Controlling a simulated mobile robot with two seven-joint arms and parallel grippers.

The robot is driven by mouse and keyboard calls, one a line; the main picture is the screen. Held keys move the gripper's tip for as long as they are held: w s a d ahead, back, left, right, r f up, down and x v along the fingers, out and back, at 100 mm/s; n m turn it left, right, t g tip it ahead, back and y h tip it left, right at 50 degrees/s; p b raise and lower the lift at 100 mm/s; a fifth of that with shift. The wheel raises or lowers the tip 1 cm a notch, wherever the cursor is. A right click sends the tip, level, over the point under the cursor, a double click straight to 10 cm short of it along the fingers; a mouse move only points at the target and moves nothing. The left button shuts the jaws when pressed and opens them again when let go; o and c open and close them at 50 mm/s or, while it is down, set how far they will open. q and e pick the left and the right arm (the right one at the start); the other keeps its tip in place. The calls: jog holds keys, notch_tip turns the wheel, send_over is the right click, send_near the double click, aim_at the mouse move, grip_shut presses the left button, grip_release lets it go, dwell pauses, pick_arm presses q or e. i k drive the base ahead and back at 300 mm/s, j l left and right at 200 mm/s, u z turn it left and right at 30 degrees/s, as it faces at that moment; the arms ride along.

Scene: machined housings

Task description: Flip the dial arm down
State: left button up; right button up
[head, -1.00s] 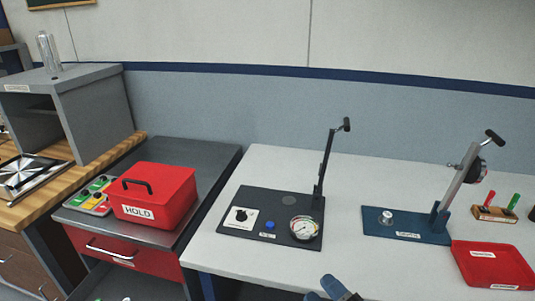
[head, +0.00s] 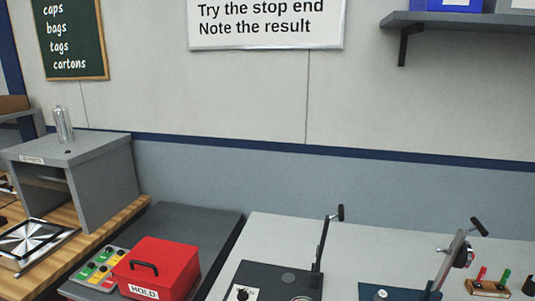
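In the head view, a grey arm (head: 446,262) stands up at the right, leaning to the right, with a black handle at its top. A dark round dial (head: 464,256) sits on its side, its face turned mostly away. Its blue base (head: 374,292) is cut off by the bottom edge. To its left, a thin black lever (head: 321,246) with a black handle stands nearly upright on a dark plate (head: 262,276). A gauge on that plate shows only its top rim. Neither of my grippers is in view.
A red box marked HOLD (head: 163,266) and a button panel (head: 96,270) are on the dark bench at left. A grey cabinet (head: 115,180) stands farther left. A block with red and green handles (head: 487,288) is at right. A wall shelf (head: 465,27) hangs above.

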aim_at(459, 255)
jog(key=z, duration=1.25)
